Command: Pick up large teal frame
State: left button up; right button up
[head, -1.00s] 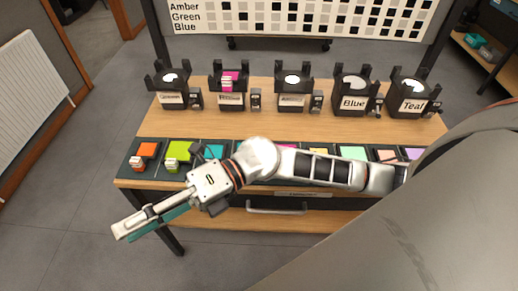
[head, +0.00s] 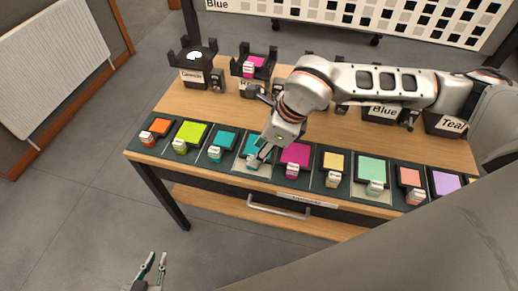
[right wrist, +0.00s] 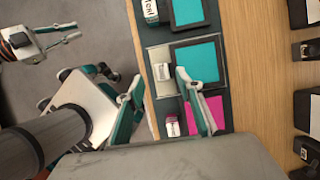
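Two teal frames lie side by side in the row on the table's front strip. The one beside the magenta frame (head: 295,154) is the larger-looking teal frame (head: 257,142); my right gripper (head: 260,158) is over it and partly hides it. My left gripper (head: 152,264) is open and empty, off the table's front.
Orange (head: 158,126), lime (head: 192,132), yellow (head: 333,161), mint (head: 371,170) and other frames fill the row. Black labelled holders (head: 192,68) stand along the back, one with a magenta frame. A drawer handle (head: 290,209) is below the front edge.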

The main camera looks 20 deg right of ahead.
jog(key=x, duration=0.5)
jog(key=shift+w+f, duration=0.25)
grip_shut()
